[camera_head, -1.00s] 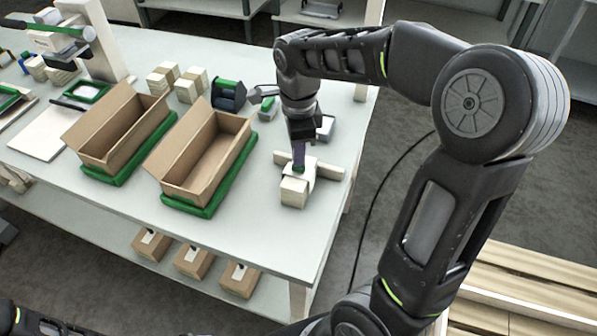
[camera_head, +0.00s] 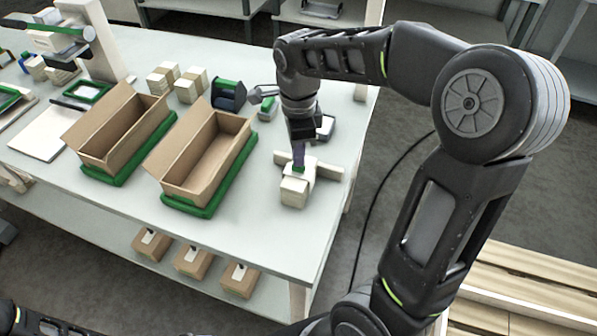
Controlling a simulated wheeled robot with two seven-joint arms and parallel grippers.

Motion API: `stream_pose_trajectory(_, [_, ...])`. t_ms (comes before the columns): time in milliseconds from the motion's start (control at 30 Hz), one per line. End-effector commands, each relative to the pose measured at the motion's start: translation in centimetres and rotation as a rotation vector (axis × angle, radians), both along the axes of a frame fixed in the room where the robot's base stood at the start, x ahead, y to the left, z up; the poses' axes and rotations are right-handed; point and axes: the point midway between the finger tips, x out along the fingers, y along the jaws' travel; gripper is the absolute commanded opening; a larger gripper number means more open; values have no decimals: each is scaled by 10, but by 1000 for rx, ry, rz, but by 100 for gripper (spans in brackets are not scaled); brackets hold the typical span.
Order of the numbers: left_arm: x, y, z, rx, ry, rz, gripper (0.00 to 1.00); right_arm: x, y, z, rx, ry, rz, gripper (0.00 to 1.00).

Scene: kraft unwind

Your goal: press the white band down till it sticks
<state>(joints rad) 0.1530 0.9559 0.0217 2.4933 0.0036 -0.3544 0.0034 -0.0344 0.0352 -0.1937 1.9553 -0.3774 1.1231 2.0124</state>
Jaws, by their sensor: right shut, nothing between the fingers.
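The white band (camera_head: 303,176) lies over a cream-coloured block or stack (camera_head: 294,192) near the right end of the table. My right gripper (camera_head: 299,167) points down and its fingertips are at the band's top, seemingly touching it. It is shut with nothing between the fingers. The gripper hides part of the band's far side. My left gripper is out of view; only a piece of dark arm shows at the bottom left.
Two open cardboard boxes (camera_head: 205,160) stand in green trays left of the block. A pale bar (camera_head: 329,172) lies beside the block. A blue-and-green tape dispenser (camera_head: 228,94) and wrapped stacks (camera_head: 190,85) stand behind. The table's front right corner is clear.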

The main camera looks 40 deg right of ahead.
Motion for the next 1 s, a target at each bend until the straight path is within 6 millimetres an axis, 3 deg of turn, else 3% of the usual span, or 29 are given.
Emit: stream_pose_trajectory(1000, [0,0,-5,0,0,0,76,0,0,-8,0,1,0,0])
